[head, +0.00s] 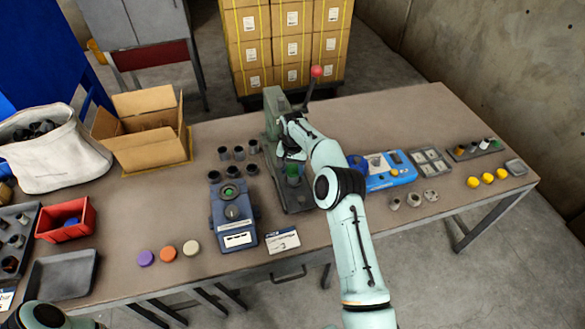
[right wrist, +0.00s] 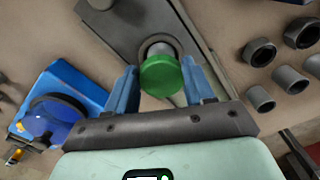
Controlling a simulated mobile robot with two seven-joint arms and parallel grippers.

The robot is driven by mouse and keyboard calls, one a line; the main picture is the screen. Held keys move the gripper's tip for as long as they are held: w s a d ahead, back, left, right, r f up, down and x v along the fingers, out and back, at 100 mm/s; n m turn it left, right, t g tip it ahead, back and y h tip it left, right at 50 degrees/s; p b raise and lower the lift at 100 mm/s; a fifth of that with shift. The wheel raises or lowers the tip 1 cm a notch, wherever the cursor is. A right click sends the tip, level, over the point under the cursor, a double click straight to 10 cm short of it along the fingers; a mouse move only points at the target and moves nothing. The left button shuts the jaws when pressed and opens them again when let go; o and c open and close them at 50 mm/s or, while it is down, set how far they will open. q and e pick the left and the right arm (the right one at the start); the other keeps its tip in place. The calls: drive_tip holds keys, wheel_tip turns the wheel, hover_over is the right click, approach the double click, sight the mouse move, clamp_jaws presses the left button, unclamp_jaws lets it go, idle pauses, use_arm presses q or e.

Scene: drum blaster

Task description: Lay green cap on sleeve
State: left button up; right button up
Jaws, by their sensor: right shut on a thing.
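The green cap (right wrist: 161,76) sits between the two blue fingers of my right gripper (right wrist: 159,68), which is shut on it. A grey sleeve (right wrist: 158,48) stands in the press base just beyond the cap, partly hidden by it; whether they touch I cannot tell. In the head view, my right gripper (head: 290,154) is over the base of the green press (head: 274,108), with the green cap (head: 293,170) below it. Part of my left arm shows at the bottom left; its gripper is out of view.
Several dark sleeves (head: 239,153) stand left of the press. A blue-grey device (head: 232,215) is in front of them. Purple, orange and cream discs (head: 168,253) lie further left. A blue case (head: 388,172) lies right of my arm. The table's back right is clear.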

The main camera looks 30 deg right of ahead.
drive_tip(key=shift+f, duration=0.35)
idle(0.5)
drive_tip(key=o, duration=1.4)
drive_tip(key=shift+r, duration=3.05)
